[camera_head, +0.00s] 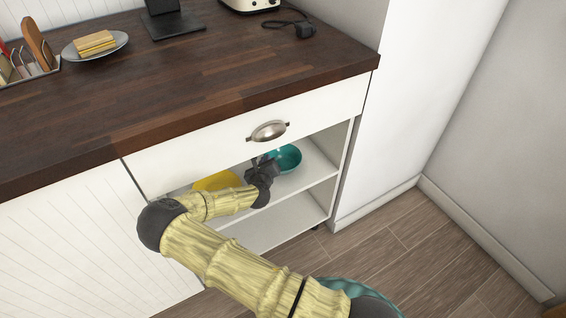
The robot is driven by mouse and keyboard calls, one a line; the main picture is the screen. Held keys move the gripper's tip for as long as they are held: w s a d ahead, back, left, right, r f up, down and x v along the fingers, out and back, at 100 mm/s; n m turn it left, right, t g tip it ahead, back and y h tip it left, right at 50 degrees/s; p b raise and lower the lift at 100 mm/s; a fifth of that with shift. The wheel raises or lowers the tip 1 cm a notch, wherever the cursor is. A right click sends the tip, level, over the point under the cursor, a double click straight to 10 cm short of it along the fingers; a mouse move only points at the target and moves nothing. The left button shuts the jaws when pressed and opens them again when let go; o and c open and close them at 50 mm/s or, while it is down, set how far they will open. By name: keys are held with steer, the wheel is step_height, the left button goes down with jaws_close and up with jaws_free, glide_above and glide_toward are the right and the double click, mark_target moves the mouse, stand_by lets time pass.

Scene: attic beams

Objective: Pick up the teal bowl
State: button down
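The teal bowl (284,158) sits upright on the upper open shelf (312,170) under the counter drawer, towards the right side of the opening. My gripper (262,165) is just left of the bowl, reaching into the shelf opening. Its dark end overlaps the bowl's left edge in the picture, and I cannot tell whether it touches the bowl. The fingers are too small and dark to show whether they are open or shut.
A yellow object (216,181) lies on the same shelf, left of my gripper and partly hidden by my arm. The drawer front with its metal handle (268,131) is close above. The lower shelf (285,222) looks empty. A plate (68,49) with sponge-like slabs stands on the countertop (190,80).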

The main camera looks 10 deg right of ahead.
stand_by(0.3)
steer(key=shift+r+p, duration=0.35)
steer(key=shift+r, duration=0.2)
step_height(320, 180, up, 2)
steer(key=shift+r+p, duration=0.2)
steer(key=shift+p, duration=0.35)
steer(key=s+a+p, duration=0.1)
steer(key=s+a, duration=0.1)
steer(key=s, duration=0.6)
steer(key=s+a+p, duration=0.2)
steer(key=s+a, duration=0.1)
steer(key=s, duration=0.6)
steer(key=shift+s, duration=0.2)
steer(key=shift+d, duration=0.1)
